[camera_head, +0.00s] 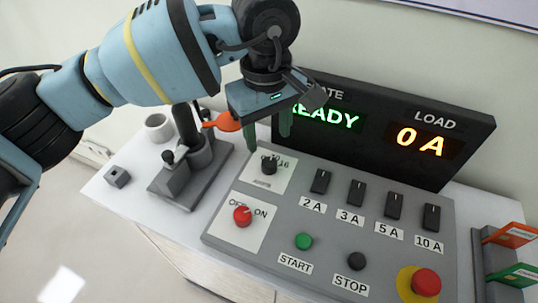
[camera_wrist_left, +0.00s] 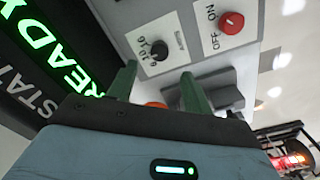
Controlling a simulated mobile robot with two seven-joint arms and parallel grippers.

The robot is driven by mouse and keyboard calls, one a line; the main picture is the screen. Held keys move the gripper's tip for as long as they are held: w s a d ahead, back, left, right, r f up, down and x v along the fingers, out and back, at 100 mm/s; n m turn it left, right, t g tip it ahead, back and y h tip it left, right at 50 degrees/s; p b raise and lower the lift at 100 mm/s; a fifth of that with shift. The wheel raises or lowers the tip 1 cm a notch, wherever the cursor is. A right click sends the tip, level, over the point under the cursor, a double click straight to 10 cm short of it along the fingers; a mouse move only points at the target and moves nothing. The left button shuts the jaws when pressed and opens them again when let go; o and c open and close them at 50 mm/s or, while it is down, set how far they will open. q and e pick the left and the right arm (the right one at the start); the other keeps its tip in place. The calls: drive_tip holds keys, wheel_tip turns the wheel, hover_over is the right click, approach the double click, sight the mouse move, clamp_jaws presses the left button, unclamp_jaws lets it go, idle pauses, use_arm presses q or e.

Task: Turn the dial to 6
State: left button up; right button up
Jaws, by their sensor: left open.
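The black dial (camera_head: 268,166) sits on a white plate at the left of the grey control panel, with the numbers 6, 10 and 16 printed behind it. I cannot clearly tell which number it points to. In the left wrist view the dial (camera_wrist_left: 160,49) shows just beyond the fingertips. My left gripper (camera_head: 268,141) is open, its two green fingers pointing down above and slightly behind the dial. In the left wrist view the gripper (camera_wrist_left: 158,70) has an empty gap, apart from the dial. My right gripper is not in view.
A red OFF/ON knob (camera_head: 242,215) is in front of the dial. Several black switches (camera_head: 357,191) are to its right, with START (camera_head: 303,241) and STOP (camera_head: 356,261) buttons below. The display (camera_head: 400,130) reads READY and 0 A. A grey stand (camera_head: 190,178) is left.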

sight(269, 162)
use_arm(q)
wheel_tip(269, 162, down, 8)
drive_tip(key=shift+w+d+r, duration=0.1)
drive_tip(key=shift+w+r, duration=0.05)
idle(0.3)
drive_tip(key=c, duration=1)
